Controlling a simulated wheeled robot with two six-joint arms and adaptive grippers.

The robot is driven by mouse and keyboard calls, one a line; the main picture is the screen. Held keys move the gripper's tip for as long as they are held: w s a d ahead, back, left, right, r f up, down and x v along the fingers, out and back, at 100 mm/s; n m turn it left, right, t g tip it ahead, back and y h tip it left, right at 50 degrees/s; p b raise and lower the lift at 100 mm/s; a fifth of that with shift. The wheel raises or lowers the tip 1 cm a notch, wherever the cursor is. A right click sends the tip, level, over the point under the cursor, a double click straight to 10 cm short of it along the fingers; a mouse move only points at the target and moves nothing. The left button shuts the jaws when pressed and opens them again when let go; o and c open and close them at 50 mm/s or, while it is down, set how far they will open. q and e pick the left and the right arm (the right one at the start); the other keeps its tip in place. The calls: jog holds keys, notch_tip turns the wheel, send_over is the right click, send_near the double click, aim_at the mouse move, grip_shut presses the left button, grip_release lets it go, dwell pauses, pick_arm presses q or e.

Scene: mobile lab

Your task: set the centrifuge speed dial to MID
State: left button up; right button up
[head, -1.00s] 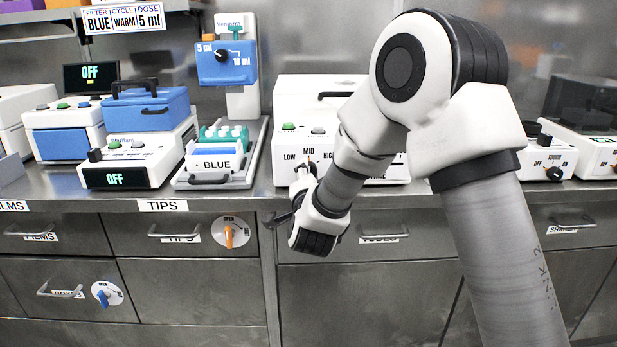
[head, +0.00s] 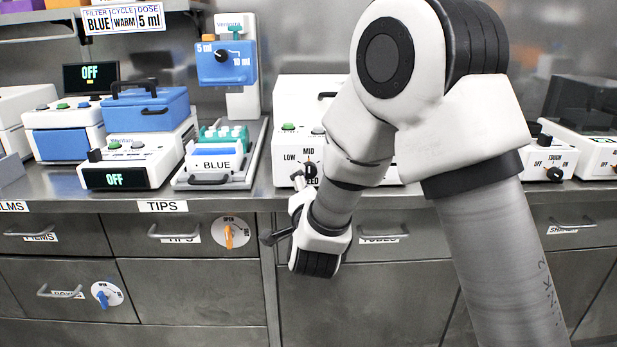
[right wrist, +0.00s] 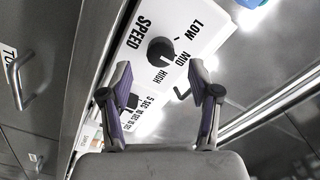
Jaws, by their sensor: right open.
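The centrifuge (head: 283,172) is the white box on the bench in the middle of the head view, partly covered by my right arm. Its black speed dial (head: 311,170) sits under the LOW, MID and HIGH labels. In the right wrist view the dial (right wrist: 160,51) lies just beyond and between the fingertips, apart from them. I cannot tell for sure which label its pointer faces. My right gripper (right wrist: 159,73) is open and empty; in the head view it (head: 298,180) is in front of the panel at the dial's lower left. My left gripper is not in view.
A second black knob (right wrist: 132,101) with second marks is on the same panel, close to one finger. A tray labelled BLUE (head: 217,178) stands left of the centrifuge. Drawer handles (head: 384,236) stick out below the bench edge.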

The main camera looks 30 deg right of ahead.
jog(key=v, duration=0.7)
jog(key=shift+s, duration=0.2)
